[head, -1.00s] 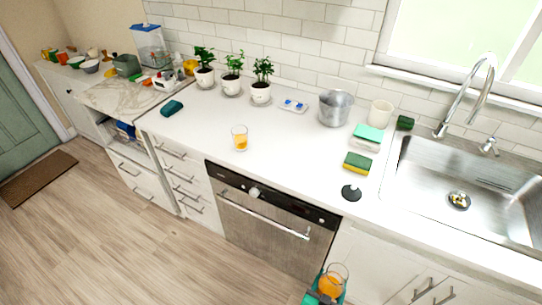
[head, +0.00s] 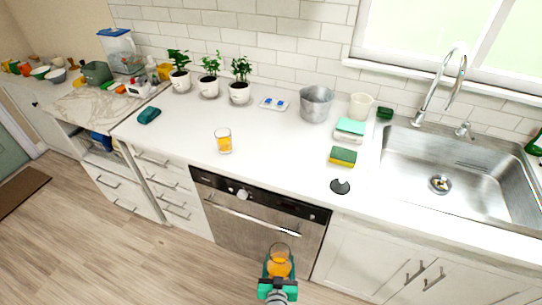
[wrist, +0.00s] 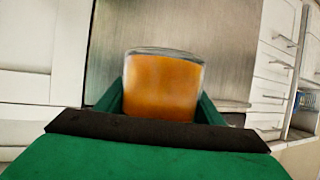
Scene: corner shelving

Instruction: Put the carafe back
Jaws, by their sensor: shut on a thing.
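The glass carafe (head: 279,264) holds orange liquid and is in front of the dishwasher, below counter height. My green gripper (head: 279,268) is shut on it. In the wrist view the carafe (wrist: 163,86) stands between the two green fingers (wrist: 163,105), with its round glass rim at the top. It looks roughly upright. Its lower part is hidden by my gripper. A glass of orange drink (head: 223,141) stands on the white counter, left of centre. A round black lid-like disc with a knob (head: 340,186) lies near the counter's front edge.
The white counter (head: 270,150) is clear around the glass and toward its front edge. A yellow-green sponge (head: 342,156), a metal bucket (head: 316,104) and a cream cup (head: 360,106) stand further right. The sink (head: 455,165) is at the right; potted plants (head: 209,86) line the wall.

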